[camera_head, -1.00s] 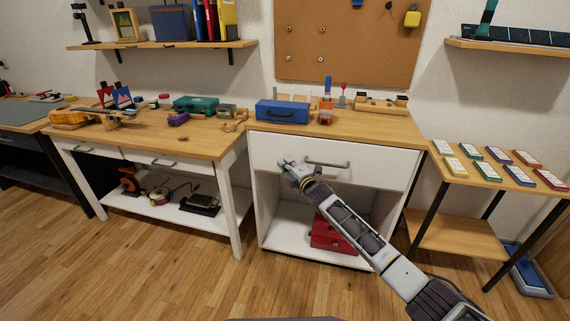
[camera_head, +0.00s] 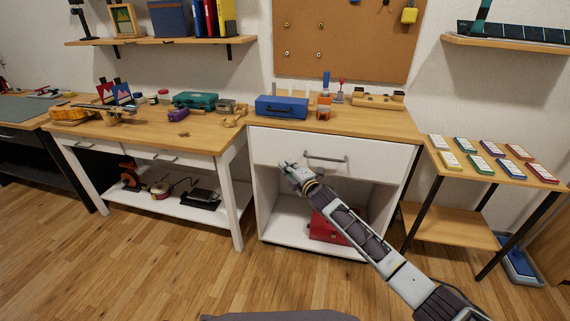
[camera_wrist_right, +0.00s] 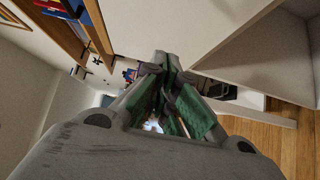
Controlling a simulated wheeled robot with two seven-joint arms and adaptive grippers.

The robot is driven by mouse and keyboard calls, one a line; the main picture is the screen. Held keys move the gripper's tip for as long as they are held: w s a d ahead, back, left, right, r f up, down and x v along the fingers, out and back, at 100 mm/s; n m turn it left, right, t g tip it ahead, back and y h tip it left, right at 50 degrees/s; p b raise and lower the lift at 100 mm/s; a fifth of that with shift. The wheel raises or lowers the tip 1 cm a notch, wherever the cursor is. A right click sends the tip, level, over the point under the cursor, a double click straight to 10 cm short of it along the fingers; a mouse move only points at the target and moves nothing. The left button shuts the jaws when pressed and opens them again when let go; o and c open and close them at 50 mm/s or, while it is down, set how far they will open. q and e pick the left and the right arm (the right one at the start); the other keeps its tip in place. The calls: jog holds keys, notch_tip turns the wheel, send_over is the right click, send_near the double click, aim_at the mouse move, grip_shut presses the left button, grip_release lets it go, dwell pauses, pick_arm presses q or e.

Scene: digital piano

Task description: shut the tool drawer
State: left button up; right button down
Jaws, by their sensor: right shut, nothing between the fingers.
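The tool drawer (camera_head: 372,157) is the wide white drawer front with a dark bar handle (camera_head: 325,158), under the wooden top of the white cabinet. In the head view it looks flush or nearly flush with the cabinet; I cannot tell whether a small gap is left. My right gripper (camera_head: 287,166) is shut and empty, in front of the left part of the drawer front, left of the handle. Whether it touches the front I cannot tell. In the right wrist view the closed green-padded fingers (camera_wrist_right: 165,75) show beside a white panel. My left gripper is not in view.
Below the drawer is an open compartment with a red toolbox (camera_head: 326,228). A blue toolbox (camera_head: 282,107) stands on the cabinet top. A wooden workbench (camera_head: 150,128) adjoins at left, and a small side table (camera_head: 455,217) stands at right. The floor in front is clear.

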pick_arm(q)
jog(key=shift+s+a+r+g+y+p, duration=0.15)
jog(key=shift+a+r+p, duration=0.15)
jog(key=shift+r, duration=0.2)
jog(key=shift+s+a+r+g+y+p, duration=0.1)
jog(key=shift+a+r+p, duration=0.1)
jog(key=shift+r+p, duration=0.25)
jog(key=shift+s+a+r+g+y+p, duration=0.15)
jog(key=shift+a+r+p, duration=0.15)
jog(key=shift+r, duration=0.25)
pick_arm(e)
jog(key=v, duration=0.7)
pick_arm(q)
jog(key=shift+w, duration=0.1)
pick_arm(e)
jog(key=shift+s+r, duration=0.1)
